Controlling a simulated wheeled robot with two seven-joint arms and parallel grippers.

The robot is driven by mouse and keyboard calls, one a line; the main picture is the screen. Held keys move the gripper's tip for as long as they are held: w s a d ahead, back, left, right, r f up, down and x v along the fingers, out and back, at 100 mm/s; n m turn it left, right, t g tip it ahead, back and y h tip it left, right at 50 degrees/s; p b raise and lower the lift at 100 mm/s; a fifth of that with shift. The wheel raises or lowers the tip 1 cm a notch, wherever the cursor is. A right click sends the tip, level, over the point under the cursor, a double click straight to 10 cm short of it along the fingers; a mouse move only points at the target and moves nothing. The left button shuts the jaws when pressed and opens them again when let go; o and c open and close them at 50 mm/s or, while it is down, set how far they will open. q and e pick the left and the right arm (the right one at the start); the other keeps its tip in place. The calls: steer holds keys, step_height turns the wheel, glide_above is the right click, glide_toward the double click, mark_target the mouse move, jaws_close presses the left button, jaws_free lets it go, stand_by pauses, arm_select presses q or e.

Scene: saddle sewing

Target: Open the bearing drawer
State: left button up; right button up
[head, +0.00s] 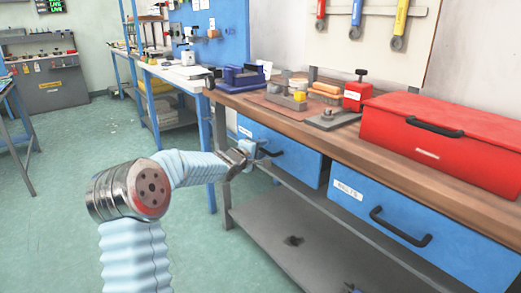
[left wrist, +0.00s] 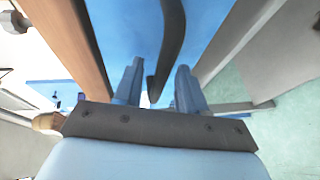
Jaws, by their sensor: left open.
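The blue drawer on the left (head: 300,160) sits under the workbench top. Its small white label (head: 245,131) is too small to read, so I cannot tell by name whether it is the bearing drawer. My left gripper (head: 254,150) is at this drawer's dark handle (head: 276,153). In the left wrist view, the open fingers (left wrist: 158,80) stand on either side of the dark handle bar (left wrist: 170,40), and the blue drawer front (left wrist: 120,30) is beyond. I cannot tell whether the fingers touch the bar.
A red toolbox (head: 440,140) and several small tools stand on the wooden bench top (head: 400,167). A grey lower shelf (head: 270,225) runs beneath. The green floor (head: 200,250) at left is mostly clear.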

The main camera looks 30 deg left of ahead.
arm_select(q)
steer(key=shift+w, duration=0.2)
steer(key=shift+c, duration=0.3)
jaws_close()
